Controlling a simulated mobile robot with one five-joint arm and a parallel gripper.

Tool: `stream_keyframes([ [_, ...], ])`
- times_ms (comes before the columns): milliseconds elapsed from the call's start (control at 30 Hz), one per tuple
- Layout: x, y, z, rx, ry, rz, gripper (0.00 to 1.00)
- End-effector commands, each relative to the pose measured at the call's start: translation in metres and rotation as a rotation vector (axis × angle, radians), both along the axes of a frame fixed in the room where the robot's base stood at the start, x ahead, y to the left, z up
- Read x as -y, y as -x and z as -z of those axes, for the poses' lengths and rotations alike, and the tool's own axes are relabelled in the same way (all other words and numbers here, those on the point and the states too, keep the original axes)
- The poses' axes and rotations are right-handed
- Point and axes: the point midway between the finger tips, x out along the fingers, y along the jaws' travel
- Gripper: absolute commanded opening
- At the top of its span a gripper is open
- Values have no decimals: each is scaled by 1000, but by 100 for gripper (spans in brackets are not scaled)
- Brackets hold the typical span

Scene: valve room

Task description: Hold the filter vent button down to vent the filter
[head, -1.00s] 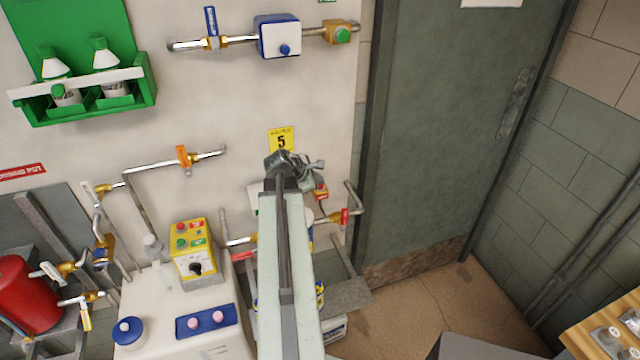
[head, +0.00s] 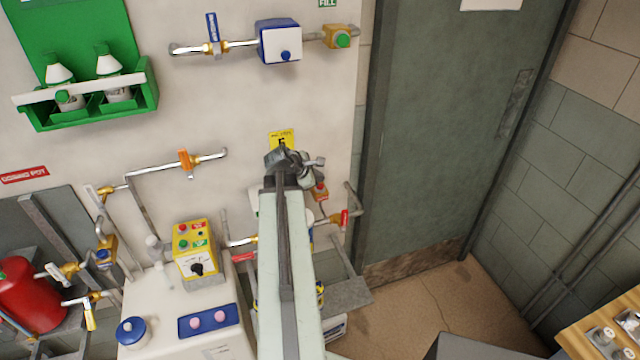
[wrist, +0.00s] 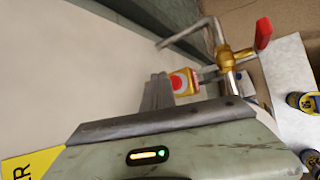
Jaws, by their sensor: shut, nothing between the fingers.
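A red round button on a yellow housing (wrist: 182,83) is on the wall pipework in the wrist view; I take it for the filter vent button. In the head view the red-and-yellow housing (head: 320,191) shows just right of my arm's end. My gripper (wrist: 160,78) is shut and empty, its grey fingers right beside the left of the button. I cannot tell whether the fingers touch it. In the head view my arm's end is in front of the wall below a yellow sign (head: 281,139), and the fingertips cannot be made out.
A red-handled valve (wrist: 263,34) on a brass fitting is close right of the button; it also shows in the head view (head: 344,218). A white cabinet with a yellow control box (head: 195,250) stands left of my arm. A grey door (head: 445,130) is to the right.

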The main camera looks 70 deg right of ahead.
Motion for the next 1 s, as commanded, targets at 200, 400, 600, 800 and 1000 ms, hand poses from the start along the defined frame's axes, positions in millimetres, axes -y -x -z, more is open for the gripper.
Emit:
stream_keyframes([
  [200, 0, 0, -4, 0, 0, 0, 0],
  [400, 0, 0, -26, 0, 0, 0, 0],
  [600, 0, 0, -46, 0, 0, 0, 0],
  [800, 0, 0, -51, 0, 0, 0, 0],
  [1000, 0, 0, -50, 0, 0, 0, 0],
])
